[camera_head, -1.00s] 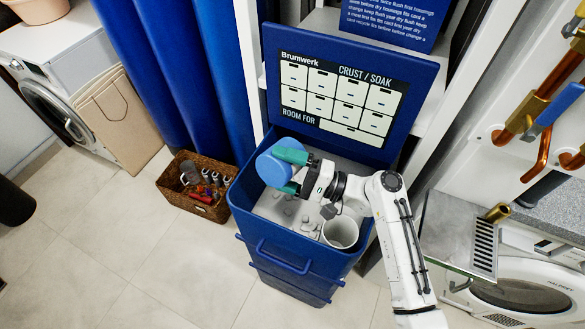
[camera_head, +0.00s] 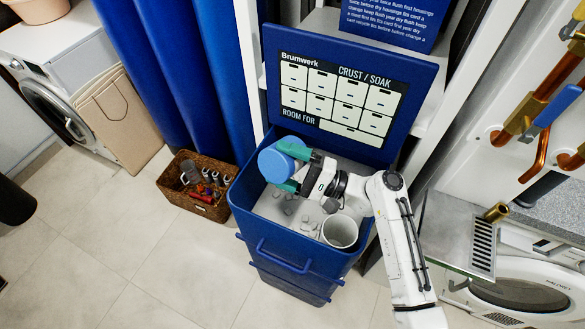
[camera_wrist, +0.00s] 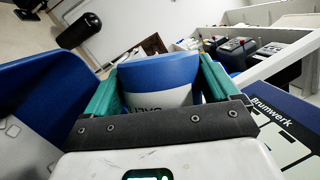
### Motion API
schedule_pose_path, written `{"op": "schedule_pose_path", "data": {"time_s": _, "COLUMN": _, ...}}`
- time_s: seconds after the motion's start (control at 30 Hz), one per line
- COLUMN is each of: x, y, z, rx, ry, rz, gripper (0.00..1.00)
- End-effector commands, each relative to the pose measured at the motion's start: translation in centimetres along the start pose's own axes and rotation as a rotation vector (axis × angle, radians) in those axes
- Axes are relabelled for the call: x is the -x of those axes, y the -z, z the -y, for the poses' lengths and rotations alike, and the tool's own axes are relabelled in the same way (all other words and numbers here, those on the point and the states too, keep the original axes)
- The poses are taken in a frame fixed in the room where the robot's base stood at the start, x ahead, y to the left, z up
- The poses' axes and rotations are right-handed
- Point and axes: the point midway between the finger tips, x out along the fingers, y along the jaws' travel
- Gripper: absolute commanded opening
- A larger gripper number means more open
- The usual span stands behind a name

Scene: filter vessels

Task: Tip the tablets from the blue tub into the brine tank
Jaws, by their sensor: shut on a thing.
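The brine tank (camera_head: 247,228) is a tall blue bin with its lid (camera_head: 329,128) standing open at the back. Grey tablets (camera_head: 288,208) lie scattered on the pale surface inside it. My gripper (camera_head: 289,166) is shut on the blue tub (camera_head: 276,166) and holds it tilted over the left part of the open tank. The tub's round blue end faces the head camera. In the wrist view the tub (camera_wrist: 158,72) sits between the green fingers, blue with a white label band. Its mouth and contents are hidden.
A white round well (camera_head: 340,232) stands in the tank's front right corner. A wicker basket (camera_head: 190,200) with small items is on the floor to the left. Copper pipes (camera_head: 540,100) and a washing machine (camera_head: 525,290) are at the right. Floor at front left is clear.

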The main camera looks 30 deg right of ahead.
Motion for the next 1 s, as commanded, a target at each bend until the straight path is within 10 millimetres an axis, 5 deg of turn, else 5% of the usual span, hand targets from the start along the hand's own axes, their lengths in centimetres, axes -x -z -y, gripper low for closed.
{"op": "schedule_pose_path", "data": {"time_s": 1.0, "x": 0.0, "y": 0.4, "z": 1.6, "rx": -0.126, "ry": 0.053, "rz": -0.015, "gripper": 0.58}}
